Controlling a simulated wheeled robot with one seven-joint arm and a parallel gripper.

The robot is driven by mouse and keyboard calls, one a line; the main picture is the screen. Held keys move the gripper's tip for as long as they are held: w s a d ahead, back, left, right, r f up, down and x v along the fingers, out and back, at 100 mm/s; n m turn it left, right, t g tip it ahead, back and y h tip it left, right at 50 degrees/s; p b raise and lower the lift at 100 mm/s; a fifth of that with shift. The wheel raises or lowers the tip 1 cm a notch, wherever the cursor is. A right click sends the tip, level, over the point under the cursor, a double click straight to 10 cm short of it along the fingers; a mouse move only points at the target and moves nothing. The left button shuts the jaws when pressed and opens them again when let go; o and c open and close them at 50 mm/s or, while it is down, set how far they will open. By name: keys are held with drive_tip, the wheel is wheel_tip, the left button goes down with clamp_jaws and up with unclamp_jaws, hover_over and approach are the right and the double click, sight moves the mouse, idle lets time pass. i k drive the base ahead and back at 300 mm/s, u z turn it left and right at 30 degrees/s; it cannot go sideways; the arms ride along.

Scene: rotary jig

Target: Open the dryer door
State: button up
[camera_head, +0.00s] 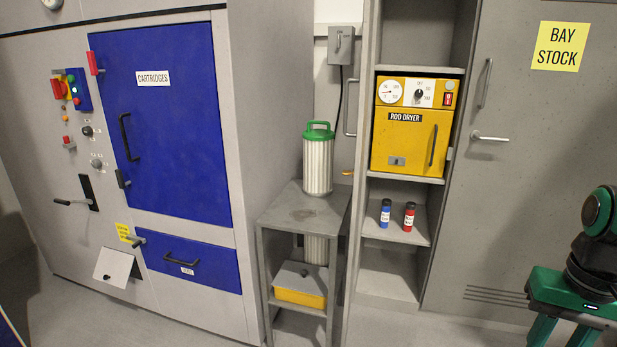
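The rod dryer (383,128) is a yellow box on a shelf of the grey rack, right of centre. Its front door (408,140) looks shut. The door carries a "ROD DRYER" label, a dark upright handle (433,145) on its right side and a small grey plate (397,161) low on the left. My gripper (562,332) is at the bottom right, well away from the dryer. Its green fingers point down and stand apart, with nothing seen between them; their tips are cut off by the frame.
A blue bottle (385,213) and a red bottle (409,216) stand on the shelf below the dryer. A grey stand (270,215) with a green-topped canister (318,160) is to the left. A grey locker door (535,150) is on the right. Floor shows in front of the rack.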

sight(419, 135)
drive_tip(key=u, duration=1.5)
drive_tip(key=i, duration=1.5)
drive_tip(key=z, duration=2.25)
